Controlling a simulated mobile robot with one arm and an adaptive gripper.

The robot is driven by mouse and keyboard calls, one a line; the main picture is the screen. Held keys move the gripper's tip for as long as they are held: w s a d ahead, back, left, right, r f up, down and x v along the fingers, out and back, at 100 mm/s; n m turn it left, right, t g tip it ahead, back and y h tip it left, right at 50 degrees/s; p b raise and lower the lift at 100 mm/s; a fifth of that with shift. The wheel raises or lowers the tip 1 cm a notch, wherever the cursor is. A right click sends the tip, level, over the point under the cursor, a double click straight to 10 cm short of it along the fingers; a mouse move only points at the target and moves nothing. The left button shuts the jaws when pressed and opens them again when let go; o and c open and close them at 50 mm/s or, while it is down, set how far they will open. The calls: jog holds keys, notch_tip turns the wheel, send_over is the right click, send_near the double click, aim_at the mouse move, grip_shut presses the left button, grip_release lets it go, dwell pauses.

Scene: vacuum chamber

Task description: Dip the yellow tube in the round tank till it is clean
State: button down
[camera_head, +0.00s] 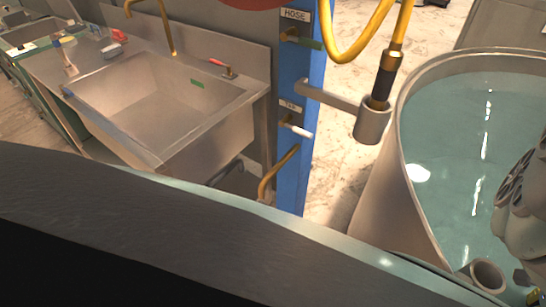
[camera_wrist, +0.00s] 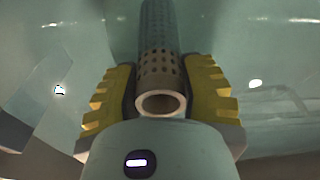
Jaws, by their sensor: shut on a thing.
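The round tank (camera_head: 402,110) stands at the right of the head view, filled with teal water. In the wrist view, my gripper (camera_wrist: 160,88) is shut on a tube (camera_wrist: 158,45) with many small holes. The tube looks grey here, not yellow. Its open, ring-shaped end faces the camera, and its far part runs away between the yellow ridged finger pads against the teal water. I cannot tell how deep the far end is, or whether dirt remains on it.
Left of the tank, a blue post (camera_head: 297,175) carries HOSE and TAP levers and a holder (camera_head: 372,124) with a yellow hose. A steel sink (camera_head: 160,95) stands at the left.

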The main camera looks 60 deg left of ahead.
notch_tip(320, 180, up, 20)
jog(key=p, duration=1.8)
notch_tip(320, 180, up, 12)
jog(key=p, duration=1.1)
jog(key=shift+w, duration=0.1)
